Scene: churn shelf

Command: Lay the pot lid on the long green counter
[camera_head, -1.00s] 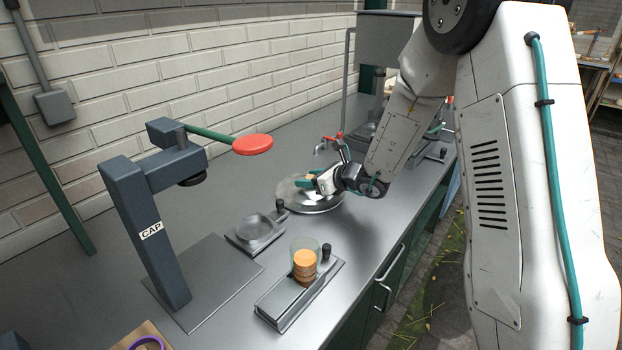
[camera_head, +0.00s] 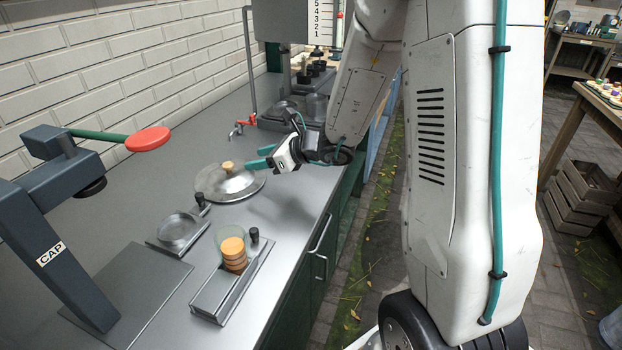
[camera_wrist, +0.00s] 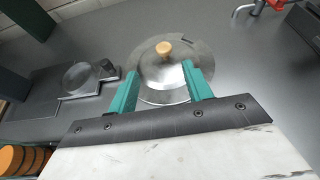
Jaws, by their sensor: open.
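The pot lid (camera_head: 229,182) is a shiny metal dome with a wooden knob (camera_head: 228,165). It lies on the long counter, whose steel-grey top (camera_head: 150,205) sits over green cabinet fronts (camera_head: 296,312). In the wrist view the lid (camera_wrist: 168,85) lies beyond my open fingers, with its knob (camera_wrist: 163,48) between and past the teal tips. My gripper (camera_head: 262,157) is open and empty, just right of the lid in the head view and apart from the knob. The gripper also shows in the wrist view (camera_wrist: 162,80).
A dark press marked CAP (camera_head: 50,253) stands at the left. A round dish in a holder (camera_head: 178,230) and a glass of orange discs (camera_head: 233,250) sit in front of the lid. A red tap (camera_head: 240,128) stands behind. Bare counter lies left of the lid.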

